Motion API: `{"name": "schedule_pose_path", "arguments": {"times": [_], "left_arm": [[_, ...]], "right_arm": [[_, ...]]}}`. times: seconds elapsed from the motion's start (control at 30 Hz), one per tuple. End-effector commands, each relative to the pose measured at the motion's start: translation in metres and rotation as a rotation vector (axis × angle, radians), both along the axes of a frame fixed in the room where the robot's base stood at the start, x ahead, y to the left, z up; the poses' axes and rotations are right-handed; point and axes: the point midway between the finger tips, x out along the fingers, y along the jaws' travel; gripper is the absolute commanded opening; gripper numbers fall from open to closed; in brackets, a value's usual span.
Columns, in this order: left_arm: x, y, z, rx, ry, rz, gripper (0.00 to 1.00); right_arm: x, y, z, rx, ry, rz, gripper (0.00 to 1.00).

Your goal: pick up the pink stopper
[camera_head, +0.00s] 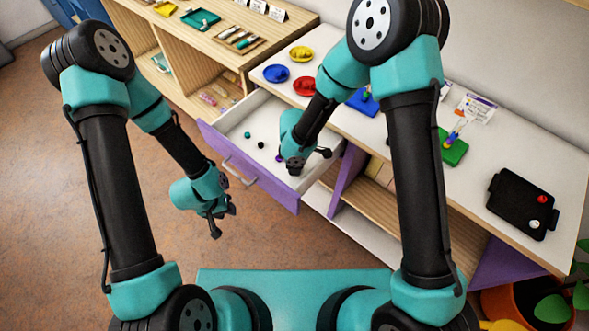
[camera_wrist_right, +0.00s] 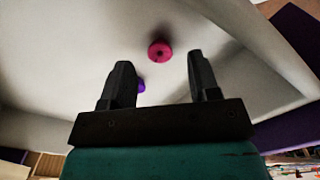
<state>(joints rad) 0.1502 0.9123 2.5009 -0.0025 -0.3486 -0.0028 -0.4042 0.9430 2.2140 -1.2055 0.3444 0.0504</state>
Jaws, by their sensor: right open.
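The pink stopper (camera_wrist_right: 160,51) is a small round pink piece with a dark centre, lying on the white floor of the open drawer (camera_head: 232,148). In the right wrist view it lies ahead of and between the two fingers of my right gripper (camera_wrist_right: 158,75), apart from both. That gripper is open and empty; in the head view it (camera_head: 311,160) hangs in the drawer's right part. The stopper cannot be made out in the head view, where my right gripper and arm block part of the drawer. My left gripper (camera_head: 224,222) appears open and empty, in front of the drawer.
A purple piece (camera_wrist_right: 141,86) lies close by my right gripper's left finger. Dark and teal beads lie further left in the drawer. The drawer walls stand around my right gripper. Coloured dishes, a green board (camera_head: 453,148) and a black tray (camera_head: 520,204) stand on the counter above.

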Motion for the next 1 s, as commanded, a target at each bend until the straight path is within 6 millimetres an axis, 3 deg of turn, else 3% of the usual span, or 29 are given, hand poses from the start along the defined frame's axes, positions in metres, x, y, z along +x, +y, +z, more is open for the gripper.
{"name": "schedule_pose_path", "arguments": {"times": [0.3, 0.8, 1.0], "left_arm": [[0.0, 0.0, 0.0, 0.0, 0.0, 0.0, 0.36], [0.0, 0.0, 0.0, 0.0, 0.0, 0.0, 0.36], [0.0, 0.0, 0.0, 0.0, 0.0, 0.0, 0.36]], "right_arm": [[0.0, 0.0, -0.025, 0.0, 0.0, 0.0, 0.56], [0.0, 0.0, -0.026, 0.0, 0.0, 0.0, 0.56], [0.0, 0.0, -0.026, 0.0, 0.0, 0.0, 0.39]]}}
